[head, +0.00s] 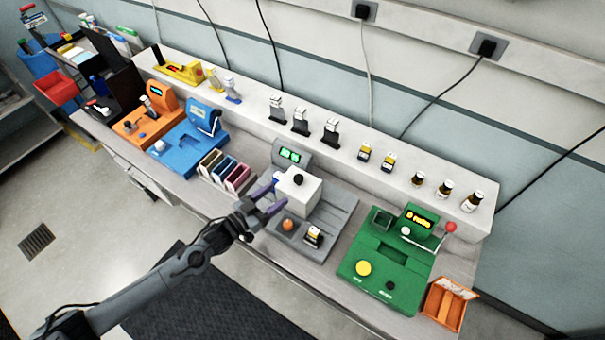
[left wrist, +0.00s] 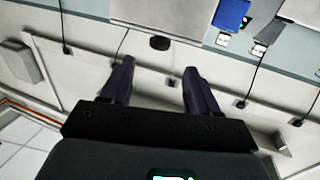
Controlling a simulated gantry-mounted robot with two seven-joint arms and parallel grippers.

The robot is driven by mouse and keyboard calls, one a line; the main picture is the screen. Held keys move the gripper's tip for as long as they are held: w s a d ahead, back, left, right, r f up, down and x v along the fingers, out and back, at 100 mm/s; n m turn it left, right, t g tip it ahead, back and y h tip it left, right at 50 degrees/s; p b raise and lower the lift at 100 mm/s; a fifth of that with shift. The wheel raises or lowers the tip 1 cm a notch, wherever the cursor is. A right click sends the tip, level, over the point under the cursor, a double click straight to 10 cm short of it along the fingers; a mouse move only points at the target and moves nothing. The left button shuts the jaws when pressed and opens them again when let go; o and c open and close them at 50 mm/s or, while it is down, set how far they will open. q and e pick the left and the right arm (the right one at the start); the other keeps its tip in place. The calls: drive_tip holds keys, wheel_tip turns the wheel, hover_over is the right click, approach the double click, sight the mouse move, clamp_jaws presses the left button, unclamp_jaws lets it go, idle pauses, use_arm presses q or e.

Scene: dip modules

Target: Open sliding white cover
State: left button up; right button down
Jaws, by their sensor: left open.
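The white cover (head: 297,201) is a block with a round black knob (head: 298,180) on top. It sits on the grey module (head: 337,218) in the middle of the bench, in front of a green-lit display (head: 290,155). My left gripper (head: 279,194) is open at the cover's left side, its purple fingers apart and pointing toward it. I cannot tell whether they touch it. In the left wrist view the open fingers (left wrist: 159,68) have nothing between them, and a black knob (left wrist: 160,43) on a pale surface shows beyond their tips. My right gripper is out of view.
An orange round knob (head: 288,225) and a small yellow-black-white item (head: 313,235) sit on the module in front of the cover. Coloured slots (head: 225,170) stand to the left, a green machine (head: 385,262) to the right. A raised shelf (head: 345,148) with bottles runs behind.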

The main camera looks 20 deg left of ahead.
sight(295, 181)
use_arm(q)
drive_tip(key=x, duration=1)
drive_tip(key=shift+w+d+p, duration=0.15)
drive_tip(key=shift+w+p, duration=0.05)
drive_tip(key=shift+p, duration=0.1)
